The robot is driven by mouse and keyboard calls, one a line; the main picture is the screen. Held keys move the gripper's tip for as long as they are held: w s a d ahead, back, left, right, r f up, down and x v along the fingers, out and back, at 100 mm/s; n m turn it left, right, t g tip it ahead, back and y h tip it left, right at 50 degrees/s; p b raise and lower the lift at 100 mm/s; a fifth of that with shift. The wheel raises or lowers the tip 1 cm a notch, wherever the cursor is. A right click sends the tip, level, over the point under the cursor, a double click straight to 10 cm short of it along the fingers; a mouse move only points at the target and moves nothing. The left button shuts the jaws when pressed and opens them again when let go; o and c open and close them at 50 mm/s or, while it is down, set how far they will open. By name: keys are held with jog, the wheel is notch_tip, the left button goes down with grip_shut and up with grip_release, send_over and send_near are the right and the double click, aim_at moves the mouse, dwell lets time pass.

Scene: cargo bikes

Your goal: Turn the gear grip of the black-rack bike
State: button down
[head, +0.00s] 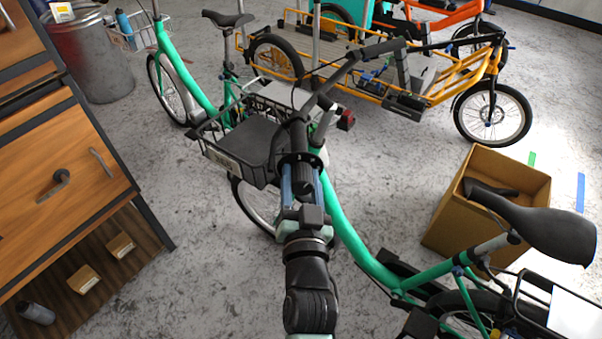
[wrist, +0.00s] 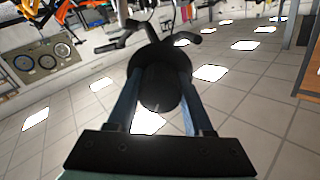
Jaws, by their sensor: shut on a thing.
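The near bike has a green frame (head: 343,225), a black tray-like rack (head: 222,152) at its front and a dark handlebar (head: 352,62). Its near handlebar end carries a black round grip (head: 302,186) with a wider black collar. My gripper (head: 301,172) is shut on this grip, one blue finger on each side. In the wrist view, the grip (wrist: 160,88) sits end-on between the fingers of my gripper (wrist: 161,90), with the dark collar behind it. The grip's turn angle cannot be read.
A cardboard box (head: 440,215) stands right of the frame, near the black saddle (head: 548,236). A wooden cabinet (head: 50,165) stands at the left. Another green bike (head: 190,82) and a yellow cargo bike (head: 440,90) stand behind. Grey floor (head: 180,260) is clear between cabinet and bike.

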jog(key=shift+m, duration=1.2)
jog(key=shift+p, duration=0.3)
jog(key=shift+c, duration=1.4)
grip_release()
jog(key=s+b, duration=0.2)
jog(key=s, duration=1.1)
jog(key=shift+d+b, duration=0.3)
jog(key=shift+b, duration=0.05)
